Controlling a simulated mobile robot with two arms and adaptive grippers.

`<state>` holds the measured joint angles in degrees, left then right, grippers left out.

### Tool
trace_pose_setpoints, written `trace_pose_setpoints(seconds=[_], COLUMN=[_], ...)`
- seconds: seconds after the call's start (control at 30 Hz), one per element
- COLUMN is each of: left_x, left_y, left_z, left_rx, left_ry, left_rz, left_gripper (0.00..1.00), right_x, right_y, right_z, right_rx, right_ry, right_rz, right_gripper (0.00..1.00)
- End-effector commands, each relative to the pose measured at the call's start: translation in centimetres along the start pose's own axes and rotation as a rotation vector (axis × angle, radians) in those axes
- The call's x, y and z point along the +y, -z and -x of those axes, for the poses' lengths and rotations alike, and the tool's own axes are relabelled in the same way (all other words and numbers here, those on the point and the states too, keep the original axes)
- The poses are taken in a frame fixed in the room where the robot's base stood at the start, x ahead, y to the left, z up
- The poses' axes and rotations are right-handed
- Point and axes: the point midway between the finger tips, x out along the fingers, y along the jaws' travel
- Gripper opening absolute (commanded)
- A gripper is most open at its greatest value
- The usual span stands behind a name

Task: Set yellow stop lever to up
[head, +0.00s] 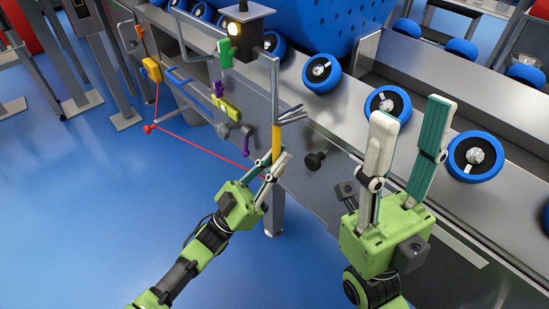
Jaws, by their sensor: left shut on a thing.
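The yellow stop lever (277,141) stands out at the front side of the conveyor, its yellow grip close to vertical below a grey metal bracket (290,115). My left gripper (276,163) is shut on the lower part of the yellow grip, its fingers hiding the lower end. Which end the lever pivots on is hard to tell. My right gripper (409,128) is open and empty, fingers pointing up, in front of the conveyor at the right.
Blue rollers (388,103) line the conveyor, with a large blue drum (315,22) behind. A black knob (315,160) sits right of the lever. Green, purple and yellow handles (229,108) lie left of it. A red cord (205,149) crosses the front. Blue floor is clear at lower left.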

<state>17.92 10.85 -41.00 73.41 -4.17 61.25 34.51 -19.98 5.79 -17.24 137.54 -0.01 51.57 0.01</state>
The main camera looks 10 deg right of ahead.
Motion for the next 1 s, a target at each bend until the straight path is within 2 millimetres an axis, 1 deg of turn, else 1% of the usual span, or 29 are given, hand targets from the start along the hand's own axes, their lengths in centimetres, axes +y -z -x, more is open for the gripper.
trace_pose_setpoints(seconds=[0.03, 0.4, 0.43, 0.47, 0.5, 0.8, 0.83, 0.87, 0.93, 1.0], left_x=[0.2, 0.2, 0.2, 0.2, 0.2, 0.1, 0.1, 0.1, 0.1, 0.1], left_y=[-0.6, -0.7, -0.7, -0.7, -0.6, -0.3, -0.3, -0.3, -0.3, -0.3], left_z=[0.6, 0.6, 0.6, 0.6, 0.6, 0.3, 0.4, 0.5, 1.2, 2.2], left_rx=[-0.012, -0.012, -0.012, -0.012, -0.011, -0.003, -0.003, -0.003, -0.004, -0.006], left_ry=[0.005, 0.007, 0.006, 0.007, 0.007, 0.004, 0.004, 0.004, 0.004, 0.005], left_rz=[0.01, 0.014, 0.014, 0.014, 0.013, 0.009, 0.008, 0.008, 0.008, 0.008], left_gripper=[0.0, 0.0, 0.19, 0.27, 0.29, 0.29, 0.29, 0.29, 0.29, 0.29], right_x=[0.0, 0.0, 0.0, 0.0, 0.0, 0.1, -0.3, -0.4, -0.4, -0.4], right_y=[0.0, 0.0, 0.0, 0.0, 0.0, 0.0, 1.3, 1.6, 1.8, 1.7], right_z=[0.1, 0.1, 0.1, 0.1, 0.1, 0.1, 0.0, 0.0, 0.0, 0.0], right_rx=[0.0, -0.002, -0.002, -0.002, -0.002, 0.0, 0.014, 0.019, 0.02, 0.019], right_ry=[-0.001, -0.002, -0.002, -0.002, -0.002, -0.003, 0.001, 0.001, 0.002, 0.002], right_rz=[0.0, 0.0, 0.0, 0.0, 0.0, 0.005, 0.004, 0.004, 0.003, 0.003], right_gripper=[0.4, 0.4, 0.4, 0.4, 0.4, 0.4, 0.4, 0.4, 0.4, 0.4])
